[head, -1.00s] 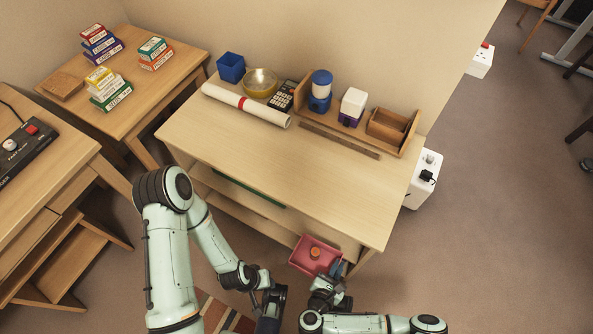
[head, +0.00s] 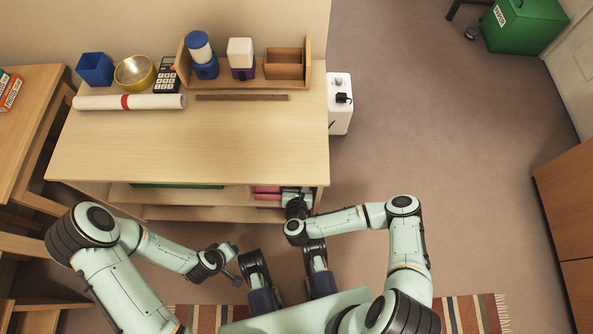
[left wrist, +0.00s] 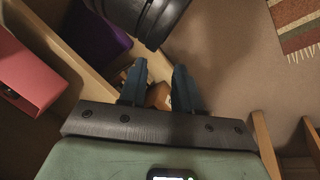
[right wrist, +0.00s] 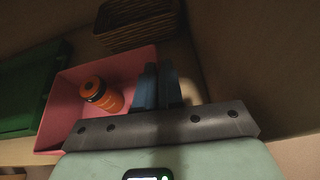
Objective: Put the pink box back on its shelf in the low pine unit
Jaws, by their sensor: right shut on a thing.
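The pink box (head: 266,189) shows in the head view under the top of the low pine unit (head: 200,150), at its right end and partly hidden by the top. In the right wrist view the pink box (right wrist: 62,108) is open-topped and holds an orange bottle (right wrist: 102,95). My right gripper (right wrist: 158,88) is shut on the box's near right wall; in the head view it (head: 293,203) is at the unit's front. I cannot tell whether the box rests on the shelf. My left gripper (left wrist: 158,82) is open and empty, outside the unit; the box (left wrist: 28,72) shows to its left.
A wicker basket (right wrist: 138,24) sits beyond the box, and a green thing (right wrist: 30,85) is to its left. A purple thing (left wrist: 95,35) shows in the unit. Open floor lies to the right.

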